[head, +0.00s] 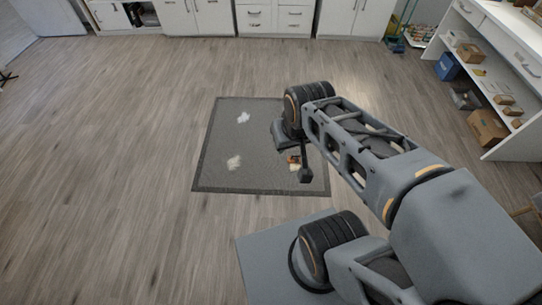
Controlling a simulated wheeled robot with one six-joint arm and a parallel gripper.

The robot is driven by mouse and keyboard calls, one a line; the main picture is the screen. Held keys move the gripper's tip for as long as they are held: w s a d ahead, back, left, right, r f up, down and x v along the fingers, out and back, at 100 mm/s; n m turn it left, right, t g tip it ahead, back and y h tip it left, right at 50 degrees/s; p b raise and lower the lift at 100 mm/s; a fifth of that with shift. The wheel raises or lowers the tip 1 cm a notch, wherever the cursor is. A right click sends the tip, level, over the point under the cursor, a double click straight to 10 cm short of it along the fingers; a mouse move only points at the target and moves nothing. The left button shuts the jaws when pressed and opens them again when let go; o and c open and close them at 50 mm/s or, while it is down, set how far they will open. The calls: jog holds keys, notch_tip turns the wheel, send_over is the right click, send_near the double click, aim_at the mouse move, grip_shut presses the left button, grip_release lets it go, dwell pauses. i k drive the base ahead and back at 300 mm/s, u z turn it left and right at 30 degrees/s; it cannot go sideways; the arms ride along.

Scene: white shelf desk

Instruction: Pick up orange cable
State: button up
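A small orange-brown thing (292,159), perhaps the orange cable, shows beside my gripper, over the dark grey mat (216,150). It is too small and too partly hidden to make out its shape. My gripper (305,174) points down over the right part of the mat, just right of the orange thing. I cannot tell whether they touch, or whether its fingers are open or shut. No other orange cable can be made out.
Whitish patches (243,117) lie on the mat, another (234,162) near its left edge. White cabinets (275,18) line the back. A white shelf desk (505,60) with boxes stands at right; a cardboard box (487,129) is on its low shelf. The wooden floor at left is clear.

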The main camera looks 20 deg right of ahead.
aim_at(294, 158)
jog(key=u, duration=0.4)
jog(key=i, duration=1.65)
jog(key=z, duration=1.1)
jog(key=i, duration=0.3)
jog(key=z, duration=0.3)
